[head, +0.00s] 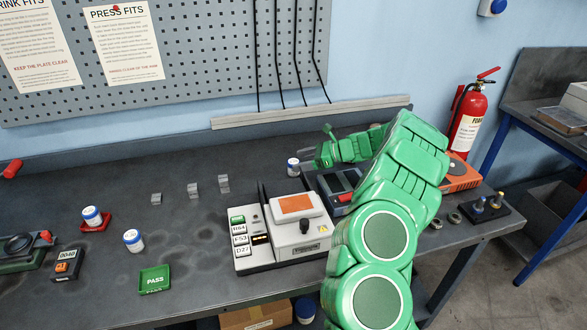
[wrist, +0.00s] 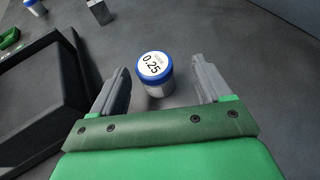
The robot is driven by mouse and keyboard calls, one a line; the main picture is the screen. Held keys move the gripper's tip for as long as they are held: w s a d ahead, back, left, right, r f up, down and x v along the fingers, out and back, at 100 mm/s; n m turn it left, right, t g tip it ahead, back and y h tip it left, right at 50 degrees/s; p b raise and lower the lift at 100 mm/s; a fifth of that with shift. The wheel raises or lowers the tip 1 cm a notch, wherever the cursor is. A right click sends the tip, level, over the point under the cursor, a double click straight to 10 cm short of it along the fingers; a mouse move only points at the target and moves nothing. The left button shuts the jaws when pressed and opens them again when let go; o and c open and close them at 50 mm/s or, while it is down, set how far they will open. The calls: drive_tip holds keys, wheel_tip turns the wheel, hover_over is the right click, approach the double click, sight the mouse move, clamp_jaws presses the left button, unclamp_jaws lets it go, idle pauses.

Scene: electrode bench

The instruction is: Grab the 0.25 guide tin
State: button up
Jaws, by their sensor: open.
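The 0.25 guide tin (wrist: 154,72) has a white body and a blue-rimmed lid, and its label is readable in the wrist view. It stands upright on the bench, between the two fingers of my gripper (wrist: 162,88), toward their tips. My gripper is open, with a gap showing between the tin and each finger. In the head view the tin (head: 293,167) stands at the back of the bench, just left of my gripper (head: 318,150).
A white device with an orange panel (head: 297,203) sits in front of the tin. A dark device (head: 333,182) is close by on the right. Two similar tins (head: 133,241) (head: 93,217) stand at left, near a green PASS tray (head: 155,280). Small metal blocks (head: 193,190) stand left of the tin.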

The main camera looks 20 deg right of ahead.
sight(297, 162)
drive_tip(key=shift+s+a+x, duration=0.1)
drive_tip(key=shift+s+x, duration=0.05)
drive_tip(key=shift+x, duration=1.1)
drive_tip(key=shift+s+a+x, duration=0.1)
drive_tip(key=shift+s+x, duration=0.1)
drive_tip(key=shift+x, duration=1.05)
drive_tip(key=shift+r, duration=0.1)
drive_tip(key=c, duration=1.1)
